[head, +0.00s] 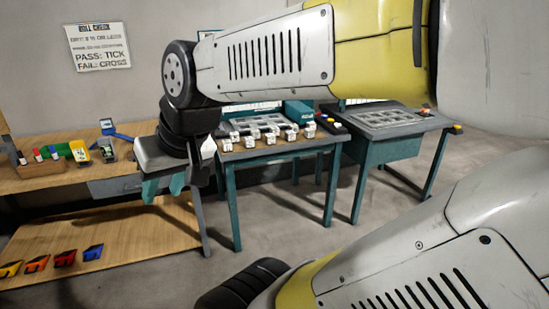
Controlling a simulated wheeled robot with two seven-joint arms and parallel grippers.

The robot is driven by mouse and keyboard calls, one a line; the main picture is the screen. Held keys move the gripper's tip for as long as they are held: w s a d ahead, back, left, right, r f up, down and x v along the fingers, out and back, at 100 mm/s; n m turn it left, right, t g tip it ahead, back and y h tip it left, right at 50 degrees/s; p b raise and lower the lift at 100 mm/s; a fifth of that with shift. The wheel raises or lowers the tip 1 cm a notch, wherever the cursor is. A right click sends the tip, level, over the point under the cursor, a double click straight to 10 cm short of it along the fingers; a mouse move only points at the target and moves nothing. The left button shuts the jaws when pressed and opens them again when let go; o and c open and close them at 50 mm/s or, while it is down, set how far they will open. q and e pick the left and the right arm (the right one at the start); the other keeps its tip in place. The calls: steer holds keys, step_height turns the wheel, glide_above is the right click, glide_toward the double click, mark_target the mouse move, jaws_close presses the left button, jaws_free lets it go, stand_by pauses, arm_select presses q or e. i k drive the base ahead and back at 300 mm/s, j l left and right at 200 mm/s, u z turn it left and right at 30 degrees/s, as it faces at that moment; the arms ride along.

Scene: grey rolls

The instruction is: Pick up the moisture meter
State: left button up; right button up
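A small yellow device with a pale screen (80,152), which looks like the moisture meter, stands on the wooden bench at the left. A small dark-and-pale device (107,150) stands just right of it; the labels are too small to read. My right gripper (164,187) hangs in front of the bench's right end, to the right of both devices and apart from them. Its teal fingers point down and are spread, with nothing seen between them. My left gripper is not in view.
The wooden bench (40,183) also holds a box of small bottles (42,165) and a blue tool (112,130). Colored bins (64,259) sit on its lower shelf. A teal table (270,155) bears several white blocks; another teal table (385,125) stands right. My arms cover much of the right.

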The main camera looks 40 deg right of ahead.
mark_target(80, 151)
steer(key=z, duration=5.55)
steer(key=u, duration=5.55)
steer(key=i+u, duration=0.1)
steer(key=i, duration=0.5)
